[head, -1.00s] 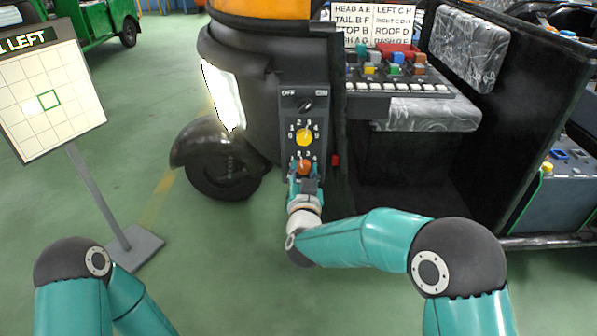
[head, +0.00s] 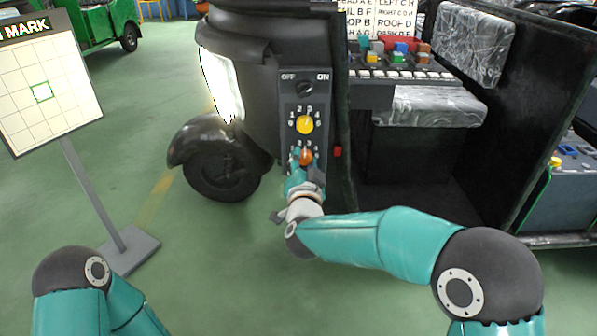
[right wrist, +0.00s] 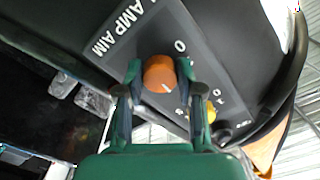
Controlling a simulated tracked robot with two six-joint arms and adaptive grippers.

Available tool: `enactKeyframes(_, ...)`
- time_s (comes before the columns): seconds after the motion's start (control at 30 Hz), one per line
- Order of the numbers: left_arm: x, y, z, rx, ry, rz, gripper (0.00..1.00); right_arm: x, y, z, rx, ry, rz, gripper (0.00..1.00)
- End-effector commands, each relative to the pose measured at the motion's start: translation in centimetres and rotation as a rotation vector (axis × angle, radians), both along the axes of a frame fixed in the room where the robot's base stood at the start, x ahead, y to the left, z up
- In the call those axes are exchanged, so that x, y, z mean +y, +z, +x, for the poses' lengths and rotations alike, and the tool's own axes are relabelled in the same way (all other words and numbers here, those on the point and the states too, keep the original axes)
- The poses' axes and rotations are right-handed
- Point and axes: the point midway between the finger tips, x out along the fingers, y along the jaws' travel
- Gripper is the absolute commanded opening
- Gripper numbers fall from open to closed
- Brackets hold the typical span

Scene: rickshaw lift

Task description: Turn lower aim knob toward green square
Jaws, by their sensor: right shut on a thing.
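The lower aim knob (head: 306,155) is orange and sits low on the dark control panel of the rickshaw's front. It also shows in the right wrist view (right wrist: 160,73), with a white pointer mark on its face. My right gripper (right wrist: 160,75) is shut on this knob, one finger on each side. In the head view my right gripper (head: 304,172) covers the knob's lower part. My left gripper is out of view; only part of that arm shows.
A yellow knob (head: 305,124) sits above the orange one, and a black OFF/ON switch (head: 304,88) above that. The headlamp (head: 220,85) is lit. The board's stand base (head: 130,250) is on the floor at left. The floor between is clear.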

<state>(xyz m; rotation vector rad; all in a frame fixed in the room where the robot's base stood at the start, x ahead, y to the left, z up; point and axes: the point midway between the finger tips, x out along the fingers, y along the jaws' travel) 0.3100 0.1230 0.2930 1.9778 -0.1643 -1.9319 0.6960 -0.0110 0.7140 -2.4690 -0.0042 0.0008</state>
Motion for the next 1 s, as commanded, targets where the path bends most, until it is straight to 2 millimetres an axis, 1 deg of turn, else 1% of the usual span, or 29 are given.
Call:
enactKeyframes(0.03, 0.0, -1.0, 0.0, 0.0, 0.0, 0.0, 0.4, 0.0, -0.7, -0.1, 0.004, 0.001, 0.035, 0.02)
enactKeyframes(0.3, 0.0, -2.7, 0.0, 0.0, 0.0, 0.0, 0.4, -0.1, -0.6, -0.1, 0.007, -0.002, 0.194, 0.02)
enactKeyframes(0.53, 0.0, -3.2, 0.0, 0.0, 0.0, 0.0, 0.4, -0.2, -0.5, -0.1, 0.009, -0.006, 0.257, 0.02)
enactKeyframes(0.97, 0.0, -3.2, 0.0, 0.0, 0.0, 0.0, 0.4, -0.3, -0.5, -0.1, 0.011, -0.008, 0.266, 0.02)
enactKeyframes(1.0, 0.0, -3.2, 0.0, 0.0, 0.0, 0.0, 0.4, -0.3, -0.5, 0.0, 0.011, -0.008, 0.266, 0.43)
